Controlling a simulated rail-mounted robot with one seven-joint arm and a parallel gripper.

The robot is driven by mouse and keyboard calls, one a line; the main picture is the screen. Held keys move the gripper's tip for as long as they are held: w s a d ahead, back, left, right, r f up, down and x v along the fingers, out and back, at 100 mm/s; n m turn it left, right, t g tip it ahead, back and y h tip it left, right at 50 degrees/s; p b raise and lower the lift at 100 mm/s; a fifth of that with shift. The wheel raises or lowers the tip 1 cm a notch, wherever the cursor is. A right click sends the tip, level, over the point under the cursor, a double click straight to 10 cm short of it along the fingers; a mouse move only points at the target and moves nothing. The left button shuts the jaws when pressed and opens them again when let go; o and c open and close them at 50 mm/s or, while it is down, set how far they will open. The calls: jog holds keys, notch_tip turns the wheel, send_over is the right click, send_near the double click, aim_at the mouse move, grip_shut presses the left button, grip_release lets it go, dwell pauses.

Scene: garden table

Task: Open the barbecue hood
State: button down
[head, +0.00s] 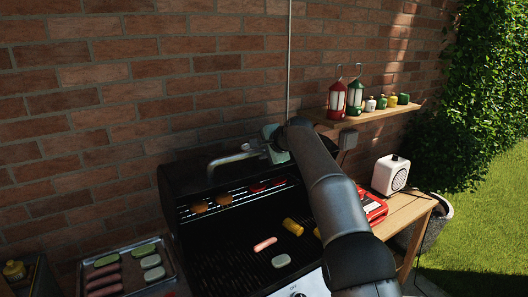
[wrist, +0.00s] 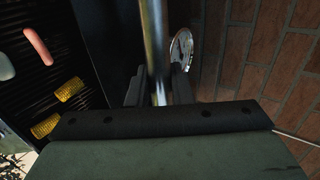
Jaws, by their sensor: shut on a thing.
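The black barbecue hood (head: 188,180) is raised, standing up at the back of the grill near the brick wall. Its metal handle (head: 228,159) runs along the upper part of the hood. My gripper (head: 270,146) is at the right end of the handle. In the wrist view the handle bar (wrist: 154,40) passes between the two dark fingers, and my gripper (wrist: 158,88) is shut on it. A round gauge (wrist: 182,50) shows beside the fingers. My arm hides the right part of the hood.
The grill grate (head: 235,245) is exposed, with a sausage (head: 265,244), a pale round piece (head: 281,261) and corn (head: 292,226). A food tray (head: 165,268) lies left. Right are a red case (head: 373,206), a white box (head: 391,175) and a shelf (head: 375,114) with lanterns.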

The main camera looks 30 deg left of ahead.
jog(key=shift+f, duration=0.2)
jog(key=c, duration=1.3)
grip_release()
jog(key=shift+r, duration=0.1)
jog(key=b+v, duration=0.6)
jog(key=v, duration=1.1)
jog(key=shift+s+d, duration=0.1)
jog(key=shift+d, duration=0.05)
jog(key=shift+c, duration=0.2)
